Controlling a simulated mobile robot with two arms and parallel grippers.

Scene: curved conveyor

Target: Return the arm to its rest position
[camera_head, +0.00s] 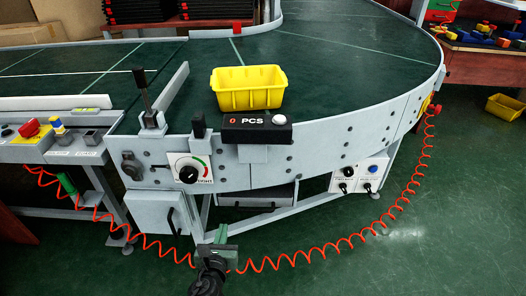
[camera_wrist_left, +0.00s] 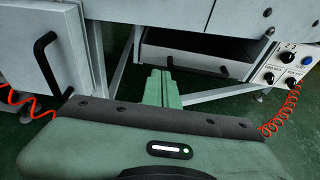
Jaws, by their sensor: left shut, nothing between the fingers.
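My left gripper (camera_head: 220,234) shows at the bottom of the head view, low in front of the curved conveyor (camera_head: 345,75) and below its side wall. Its green fingers are together and hold nothing; they also show in the left wrist view (camera_wrist_left: 159,88), pointing toward the frame under the conveyor. The gripper appears apart from the conveyor. My right gripper is in neither view.
A yellow bin (camera_head: 247,97) stands on the belt behind the black PCS counter (camera_head: 257,129). A red coiled hose (camera_head: 320,248) hangs around the gripper area. A drawer (camera_wrist_left: 195,58) sits under the conveyor.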

